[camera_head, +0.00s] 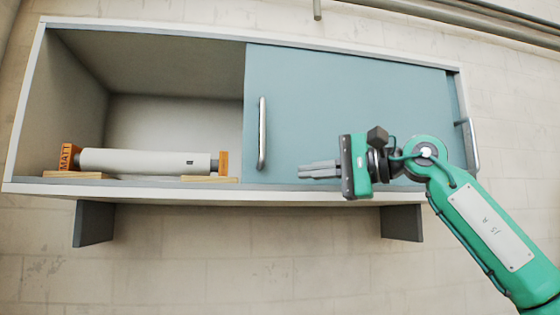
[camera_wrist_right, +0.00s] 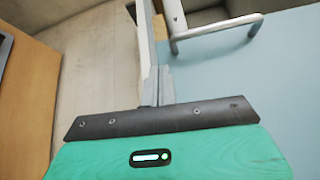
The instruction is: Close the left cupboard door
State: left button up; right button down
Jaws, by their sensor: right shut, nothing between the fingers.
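The left cupboard door (camera_head: 335,100) is a blue-grey panel over the right part of the wall cupboard (camera_head: 140,25), whose left part stands open. Its upright bar handle (camera_head: 262,133) is near the panel's left edge; a handle also shows at the top of the right wrist view (camera_wrist_right: 218,36). My right gripper (camera_head: 301,170) is shut and empty, pointing left in front of the door's lower part, right of the handle and apart from it. Its closed fingers show in the right wrist view (camera_wrist_right: 157,85). My left gripper is out of view.
A white roller (camera_head: 145,161) with wooden end blocks lies in the open left part. A second handle (camera_head: 468,143) is at the cupboard's right end. Two dark brackets (camera_head: 94,223) (camera_head: 401,222) hang underneath. The wall (camera_head: 250,265) below is bare.

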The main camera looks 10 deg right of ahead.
jog(key=s+d+r+t+h, duration=0.2)
jog(key=s+d+r+h, duration=0.1)
jog(key=d+r, duration=0.2)
jog(key=p, duration=0.4)
send_near(280, 160)
jog(key=shift+n, duration=0.3)
jog(key=x, duration=0.4)
jog(key=shift+s+a+f, duration=0.15)
jog(key=shift+a+f, duration=0.1)
jog(key=shift+a, duration=0.3)
jog(key=shift+a+f+p, duration=0.15)
jog(key=shift+a+p, duration=0.15)
jog(key=shift+a, duration=0.3)
jog(key=shift+a+f+p, duration=0.15)
jog(key=shift+a+p, duration=0.1)
jog(key=shift+a, duration=0.35)
jog(key=shift+s+a+f, duration=0.1)
jog(key=shift+a+f, duration=0.15)
jog(key=shift+a, duration=0.5)
